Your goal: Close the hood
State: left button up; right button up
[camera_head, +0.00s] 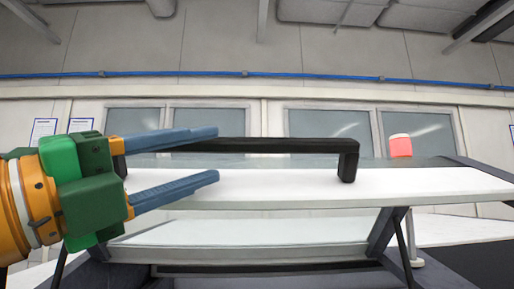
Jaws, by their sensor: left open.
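The hood (420,187) is a white panel with a glassy top, spanning the middle of the head view. It looks raised above the dark trolley body below it. A black bar handle (290,145) runs along its front edge, with a post at its right end. My left gripper (218,156) comes in from the left with its blue fingers spread. In the picture the fingers lie above and below the left part of the handle; I cannot tell whether they touch it. The handle's left end is partly hidden by the gripper. My right gripper is not in view.
Dark supports (385,232) stand under the right part of the hood. A red and white lamp (400,146) shows behind the hood at the right. A wall with windows and a blue pipe (300,75) is in the background. The space above the handle is clear.

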aim_at(220, 147)
pick_arm(q)
jog(key=p+x, duration=0.4)
jog(key=x, duration=0.1)
jog(key=shift+w+d+r, duration=0.15)
jog(key=shift+d+r, duration=0.15)
jog(key=shift+w+d, duration=0.1)
jog(key=shift+a, duration=0.25)
jog(key=shift+c, duration=1.3)
jog(key=shift+s+a, duration=0.15)
jog(key=shift+s, duration=0.1)
jog(key=c, duration=0.4)
grip_shut()
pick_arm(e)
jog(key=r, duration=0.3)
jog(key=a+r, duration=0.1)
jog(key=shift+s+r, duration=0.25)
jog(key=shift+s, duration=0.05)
